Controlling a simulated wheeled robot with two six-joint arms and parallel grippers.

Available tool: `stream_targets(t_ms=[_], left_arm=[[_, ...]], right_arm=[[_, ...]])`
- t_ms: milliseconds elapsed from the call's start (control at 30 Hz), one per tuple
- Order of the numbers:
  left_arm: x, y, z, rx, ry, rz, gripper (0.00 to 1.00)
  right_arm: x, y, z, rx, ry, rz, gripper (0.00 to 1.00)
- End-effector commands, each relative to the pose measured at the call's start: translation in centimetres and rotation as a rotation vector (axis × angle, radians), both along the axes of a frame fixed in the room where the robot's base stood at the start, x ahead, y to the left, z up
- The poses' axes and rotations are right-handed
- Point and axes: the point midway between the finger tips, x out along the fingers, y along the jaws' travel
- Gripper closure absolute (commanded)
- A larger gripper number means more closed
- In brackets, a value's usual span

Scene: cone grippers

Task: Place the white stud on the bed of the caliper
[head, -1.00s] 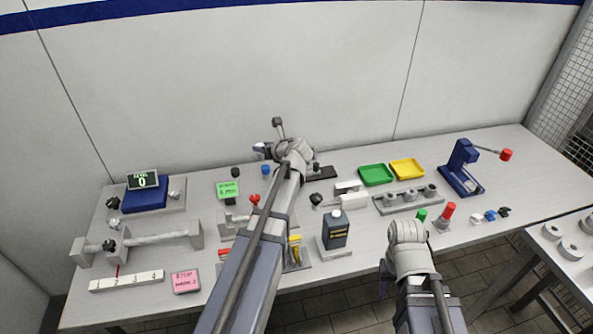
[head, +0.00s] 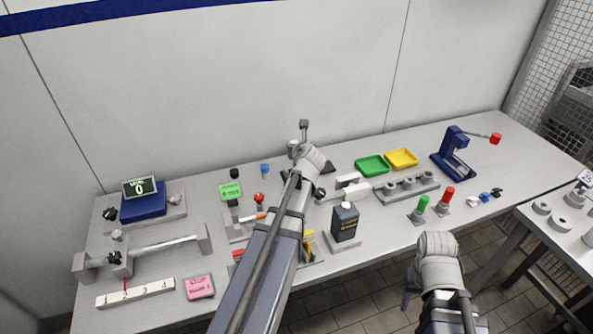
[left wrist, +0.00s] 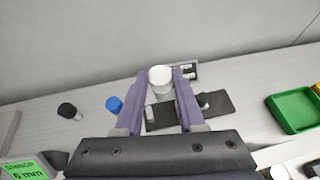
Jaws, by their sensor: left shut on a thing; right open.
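The white stud (left wrist: 161,78) stands upright between the purple fingers of my left gripper (left wrist: 160,88) in the left wrist view. The gripper is shut on it, above the back of the bench. In the head view the left gripper (head: 294,150) is partly hidden by its own wrist. The caliper (head: 150,250) is at the left of the bench, a grey rail and blocks with black knobs behind a white numbered scale (head: 135,293). The stud is well to the right of it. My right gripper (head: 408,298) is open, low in front of the bench, its fingers mostly hidden.
A black stud (left wrist: 70,110) and a blue stud (left wrist: 114,104) stand near the held one. A display on a blue block (head: 142,200) stands behind the caliper. A black bottle (head: 345,222), a green tray (head: 372,166) and a yellow tray (head: 401,158) are to the right.

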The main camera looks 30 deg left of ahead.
Motion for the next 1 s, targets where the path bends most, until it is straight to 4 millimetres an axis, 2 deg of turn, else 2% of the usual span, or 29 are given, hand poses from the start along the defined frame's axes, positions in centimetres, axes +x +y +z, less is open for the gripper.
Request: stream_targets(t_ms=[33,200,500,833,1000], left_arm=[[0.0,0.0,-1.6,0.0,0.0,0.0,1.0],[0.0,0.0,-4.2,0.0,0.0,0.0,1.0],[0.0,0.0,-4.7,0.0,0.0,0.0,1.0],[0.0,0.0,-8.4,0.0,0.0,0.0,1.0],[0.0,0.0,-8.2,0.0,0.0,0.0,1.0]], right_arm=[[0.0,0.0,-1.6,0.0,0.0,0.0,0.5],[0.0,0.0,-4.2,0.0,0.0,0.0,0.5],[0.0,0.0,-4.7,0.0,0.0,0.0,0.5],[0.0,0.0,-8.4,0.0,0.0,0.001,0.5],[0.0,0.0,-8.2,0.0,0.0,0.001,0.5]])
